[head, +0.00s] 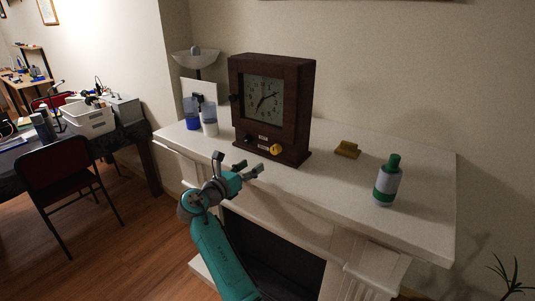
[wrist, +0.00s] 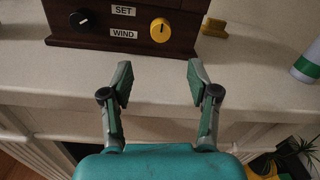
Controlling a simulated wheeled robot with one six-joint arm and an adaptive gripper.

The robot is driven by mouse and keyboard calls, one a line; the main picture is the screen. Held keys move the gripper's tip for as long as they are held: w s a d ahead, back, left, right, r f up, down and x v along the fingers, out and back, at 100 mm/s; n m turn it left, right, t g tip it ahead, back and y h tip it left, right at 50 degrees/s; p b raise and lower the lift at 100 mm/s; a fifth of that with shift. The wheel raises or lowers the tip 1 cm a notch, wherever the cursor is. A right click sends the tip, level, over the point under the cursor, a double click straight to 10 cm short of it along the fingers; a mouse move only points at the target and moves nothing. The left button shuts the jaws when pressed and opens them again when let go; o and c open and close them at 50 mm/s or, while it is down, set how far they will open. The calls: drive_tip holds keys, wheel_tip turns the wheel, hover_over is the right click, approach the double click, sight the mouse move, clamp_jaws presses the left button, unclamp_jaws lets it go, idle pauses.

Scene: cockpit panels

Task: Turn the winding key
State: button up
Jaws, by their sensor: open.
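A dark wooden clock (head: 272,105) stands upright on the white mantel. Low on its front are a black knob (wrist: 82,20) and a yellow knob (wrist: 161,29) with a dark pointer mark. A SET label (wrist: 123,10) and a WIND label (wrist: 123,34) sit between them; I cannot tell which knob each label belongs to. The yellow knob also shows in the head view (head: 276,149). No separate key shape is visible.
On the mantel (head: 330,185), a small brass-coloured block (head: 347,149) lies right of the clock. A green-capped bottle (head: 387,181) stands farther right. The mantel top before the clock is clear.

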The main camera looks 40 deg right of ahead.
sight(273, 151)
drive_tip(key=x, duration=1)
drive_tip(key=shift+w+d, duration=0.1)
drive_tip(key=shift+d, duration=0.3)
clamp_jaws()
